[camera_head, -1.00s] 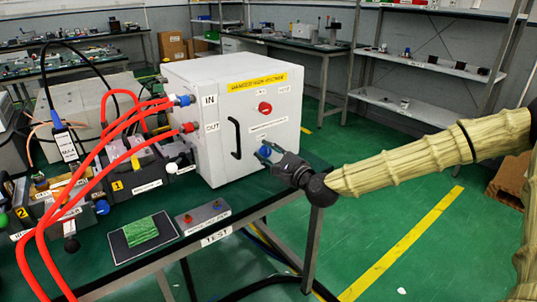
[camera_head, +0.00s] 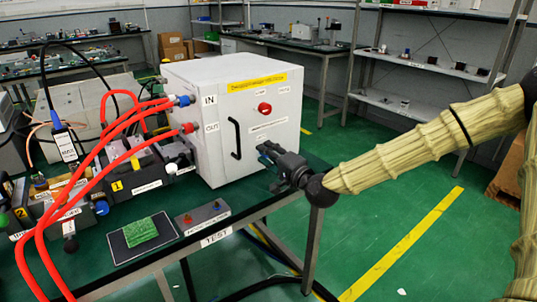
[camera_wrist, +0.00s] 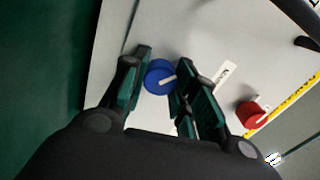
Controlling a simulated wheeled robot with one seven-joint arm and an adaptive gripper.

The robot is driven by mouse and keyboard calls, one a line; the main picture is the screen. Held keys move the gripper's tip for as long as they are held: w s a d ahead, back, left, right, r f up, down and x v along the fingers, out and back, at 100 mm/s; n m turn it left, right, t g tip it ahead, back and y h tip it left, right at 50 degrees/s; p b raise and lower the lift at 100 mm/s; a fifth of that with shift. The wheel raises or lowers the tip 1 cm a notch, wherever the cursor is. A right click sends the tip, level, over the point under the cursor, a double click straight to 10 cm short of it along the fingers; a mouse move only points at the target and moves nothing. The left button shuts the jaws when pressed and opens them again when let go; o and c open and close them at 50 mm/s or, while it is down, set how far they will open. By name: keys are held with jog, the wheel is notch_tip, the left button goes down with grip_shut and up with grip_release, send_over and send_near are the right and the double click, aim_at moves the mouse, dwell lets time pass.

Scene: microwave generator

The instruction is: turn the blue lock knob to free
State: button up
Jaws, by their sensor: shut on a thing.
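The blue lock knob (camera_wrist: 158,77) sits on the white front face of the microwave generator box (camera_head: 215,120), low and right of its door handle. It has a white pointer mark on it. In the head view the knob is mostly hidden by my gripper (camera_head: 266,152). In the wrist view my gripper (camera_wrist: 163,85) has its two green-padded fingers on either side of the knob, shut on it. The pointer mark slants up to the right in the wrist view. The lettering by the knob is too small to read.
A red knob (camera_head: 264,108) is above the blue one, and a black handle (camera_head: 234,138) is to its left. Red hoses (camera_head: 120,115) run from the box's left side.

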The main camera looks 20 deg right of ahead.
jog(key=n, duration=0.3)
jog(key=shift+n, duration=0.4)
jog(key=shift+f+n, duration=0.15)
jog(key=shift+n, duration=1.65)
jog(key=shift+s, duration=0.1)
jog(key=o, duration=1)
jog(key=v, duration=1.2)
